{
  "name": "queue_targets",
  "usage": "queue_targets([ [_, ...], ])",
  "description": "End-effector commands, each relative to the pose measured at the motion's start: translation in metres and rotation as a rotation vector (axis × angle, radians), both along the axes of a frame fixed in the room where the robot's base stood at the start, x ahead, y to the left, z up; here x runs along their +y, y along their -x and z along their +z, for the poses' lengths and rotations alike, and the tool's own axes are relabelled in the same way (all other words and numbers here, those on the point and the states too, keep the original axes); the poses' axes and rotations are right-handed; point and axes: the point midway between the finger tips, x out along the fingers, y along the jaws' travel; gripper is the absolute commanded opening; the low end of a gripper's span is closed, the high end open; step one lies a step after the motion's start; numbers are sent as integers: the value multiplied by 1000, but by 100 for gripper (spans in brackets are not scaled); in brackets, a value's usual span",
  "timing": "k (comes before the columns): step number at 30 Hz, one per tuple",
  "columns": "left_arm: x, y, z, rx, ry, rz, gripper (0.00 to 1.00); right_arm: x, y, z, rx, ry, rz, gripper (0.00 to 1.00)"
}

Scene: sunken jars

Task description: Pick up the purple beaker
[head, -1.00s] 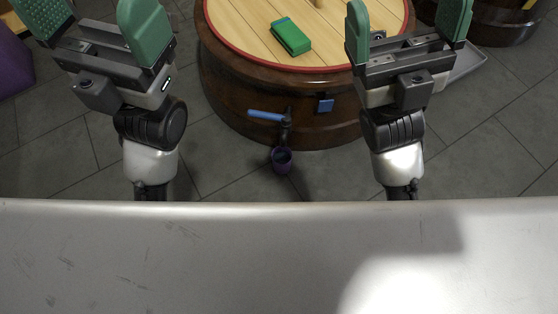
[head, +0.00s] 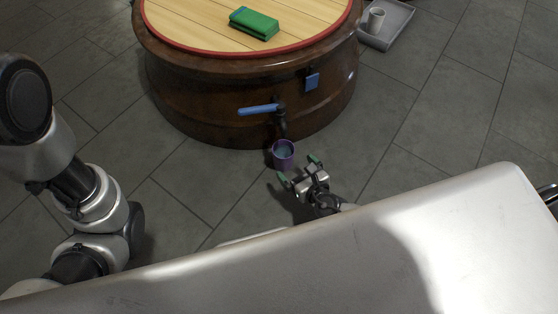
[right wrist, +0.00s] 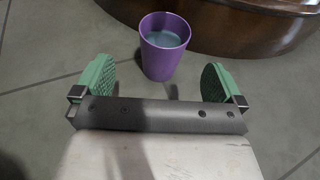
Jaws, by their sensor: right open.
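The purple beaker (head: 283,160) stands upright on the floor below the tap of the round wooden barrel table. It holds a greyish-blue liquid, and it also shows in the right wrist view (right wrist: 162,62). My right gripper (head: 299,169) is low beside it, open and empty. In the right wrist view the two green finger pads (right wrist: 100,78) are spread wide. The beaker stands between their directions and a little beyond them, apart from both pads. My left arm shows at the left of the head view, but its gripper is out of view.
The barrel table (head: 190,105) stands just behind the beaker, with a blue-handled tap (head: 259,109) above it. A green cloth-like block (head: 254,23) lies on its top. A grey tray (head: 392,28) with a white cup (head: 375,20) is at the upper right. Floor to the right is clear.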

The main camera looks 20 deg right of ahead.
Motion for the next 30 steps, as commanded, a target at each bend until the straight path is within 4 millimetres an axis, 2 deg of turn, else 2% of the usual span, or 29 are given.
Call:
queue_targets([
  [3, 0, 4, -7, -12, -1, 0, 98, 6, -20, -8, -1, -6, -2, 100],
  [11, 0, 4, -14, -14, -1, 1, 98, 10, -41, -13, 0, -7, -1, 100],
  [19, 0, 4, -32, -14, -1, 1, 98, 16, -78, -23, 0, -10, -3, 100],
  [29, 0, 4, -33, -15, -1, 0, 98, 18, -84, -23, 1, -9, -1, 100],
  [30, 0, 4, -33, -15, -1, 0, 98, 17, -84, -23, 1, -9, -1, 94],
])
